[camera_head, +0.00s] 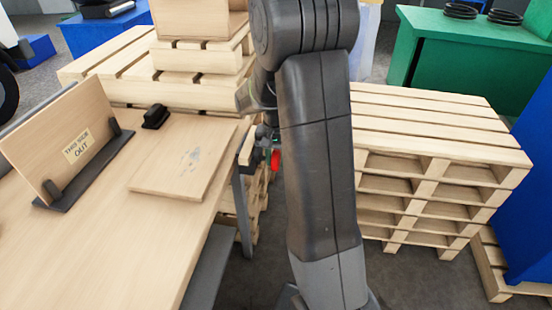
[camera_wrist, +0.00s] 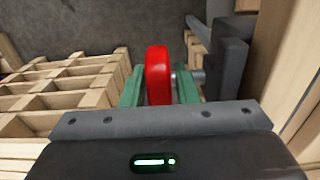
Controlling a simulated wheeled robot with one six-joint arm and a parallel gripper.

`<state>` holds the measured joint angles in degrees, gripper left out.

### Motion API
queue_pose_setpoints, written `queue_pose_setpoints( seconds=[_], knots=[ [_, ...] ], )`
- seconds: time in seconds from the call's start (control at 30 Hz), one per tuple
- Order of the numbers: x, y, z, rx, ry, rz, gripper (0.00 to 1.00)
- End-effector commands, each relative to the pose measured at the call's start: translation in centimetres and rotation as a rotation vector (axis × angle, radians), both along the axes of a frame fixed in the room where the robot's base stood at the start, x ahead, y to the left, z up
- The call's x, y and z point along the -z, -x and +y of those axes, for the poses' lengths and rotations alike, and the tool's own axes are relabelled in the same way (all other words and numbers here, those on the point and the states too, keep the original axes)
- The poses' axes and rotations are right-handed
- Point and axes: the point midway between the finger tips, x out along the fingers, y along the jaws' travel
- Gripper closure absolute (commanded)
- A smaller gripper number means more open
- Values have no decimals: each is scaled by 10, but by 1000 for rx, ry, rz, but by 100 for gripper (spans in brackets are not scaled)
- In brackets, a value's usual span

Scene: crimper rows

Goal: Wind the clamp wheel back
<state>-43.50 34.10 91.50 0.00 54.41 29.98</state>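The clamp wheel (camera_wrist: 158,72) is a thick red disc, seen nearly edge-on in the wrist view. A short grey shaft joins its right side to a dark grey clamp body (camera_wrist: 230,65). My gripper (camera_wrist: 160,85) has two green fingers, one on each side of the wheel. The gaps between fingers and wheel are very small, and I cannot tell whether the fingers touch it. In the head view the red wheel (camera_head: 275,161) shows beside the bench edge, partly hidden by my arm. My gripper is mostly hidden there.
A wooden bench (camera_head: 130,250) on the left holds a board (camera_head: 185,160), a small black object (camera_head: 155,116) and an upright sign panel (camera_head: 75,140) reading "OUT". Pallet stacks (camera_head: 430,130) stand right and behind. A green cabinet (camera_head: 465,60) stands at the back right.

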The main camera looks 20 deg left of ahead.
Motion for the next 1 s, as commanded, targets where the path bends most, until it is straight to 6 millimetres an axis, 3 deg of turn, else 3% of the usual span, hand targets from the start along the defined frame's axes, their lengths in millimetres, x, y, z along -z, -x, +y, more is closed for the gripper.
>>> queue_pose_setpoints(
  seconds=[0.13,0.27,0.3,1.0],
  knots=[
    [0,0,0,0,0,0,73],
    [0,0,0,0,0,0,98],
    [0,0,0,0,0,0,100],
    [-1,1,0,-1,-34,-138,100]
  ],
)
